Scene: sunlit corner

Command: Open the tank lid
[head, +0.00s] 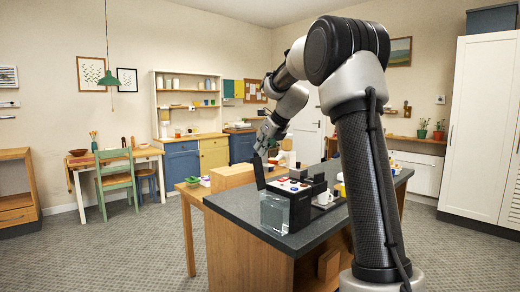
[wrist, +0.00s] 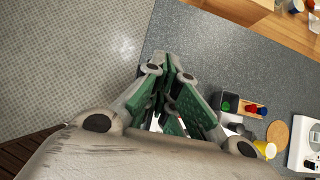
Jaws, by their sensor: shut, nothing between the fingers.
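A dark coffee machine (head: 300,198) stands on the grey counter, with a clear water tank (head: 274,213) at its near left end. A thin black panel, which looks like the tank lid (head: 259,172), stands upright above the tank's left side. My gripper (head: 262,150) is just above and behind this panel; whether they touch is unclear. In the wrist view, my gripper (wrist: 166,92) is shut and empty, its green-padded fingers together over the counter. The tank and lid cannot be made out there; the gripper and wrist cover that area.
A white cup (head: 324,198) stands beside the machine on the right. A wooden box (head: 232,175) is behind the counter's left end. In the wrist view, a black tray (wrist: 228,103) with coloured items and a round cork mat (wrist: 278,134) lie right of my fingers. Counter beyond the fingertips is clear.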

